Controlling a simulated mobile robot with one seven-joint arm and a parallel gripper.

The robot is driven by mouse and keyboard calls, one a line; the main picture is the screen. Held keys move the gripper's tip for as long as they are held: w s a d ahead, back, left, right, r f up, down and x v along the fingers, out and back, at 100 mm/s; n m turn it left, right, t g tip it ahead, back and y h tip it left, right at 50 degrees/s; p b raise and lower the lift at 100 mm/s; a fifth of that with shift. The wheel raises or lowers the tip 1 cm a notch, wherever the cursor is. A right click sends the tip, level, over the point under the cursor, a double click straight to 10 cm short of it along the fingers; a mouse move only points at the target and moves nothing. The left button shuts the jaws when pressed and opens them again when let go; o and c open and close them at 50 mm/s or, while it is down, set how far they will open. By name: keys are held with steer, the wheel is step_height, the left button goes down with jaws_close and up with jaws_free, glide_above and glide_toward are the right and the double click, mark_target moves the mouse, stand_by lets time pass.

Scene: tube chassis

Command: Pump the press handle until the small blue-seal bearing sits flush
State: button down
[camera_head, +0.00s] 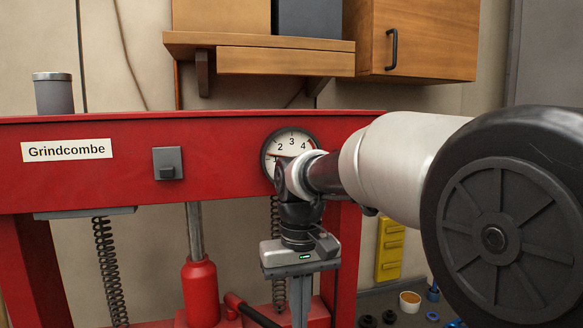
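The red press (100,178) with its Grindcombe label spans the left and middle of the head view. A red bottle jack (200,290) with a steel ram stands under its crossbeam. The press handle (258,316) is a dark bar in a red socket, slanting down to the right and leaving the bottom of the picture. My gripper (299,312) points down just right of the handle; its fingers run toward the bottom edge. Their opening and any contact with the handle cannot be made out. The bearing being pressed cannot be picked out.
A dial gauge (280,150) on the crossbeam is partly hidden by my arm. Small dark and blue parts and a cup (410,301) lie on a dark surface at lower right. A wooden shelf (255,60) and cabinet (425,38) hang above. A yellow holder (390,248) is behind.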

steer(key=shift+f+b, duration=4.95)
steer(key=shift+f, duration=2.65)
step_height(320, 180, up, 13)
steer(key=p, duration=1)
steer(key=shift+p, duration=0.4)
steer(key=shift+r+b, duration=0.2)
steer(key=shift+b, duration=0.25)
steer(key=shift+r, duration=0.75)
steer(key=shift+f, duration=0.1)
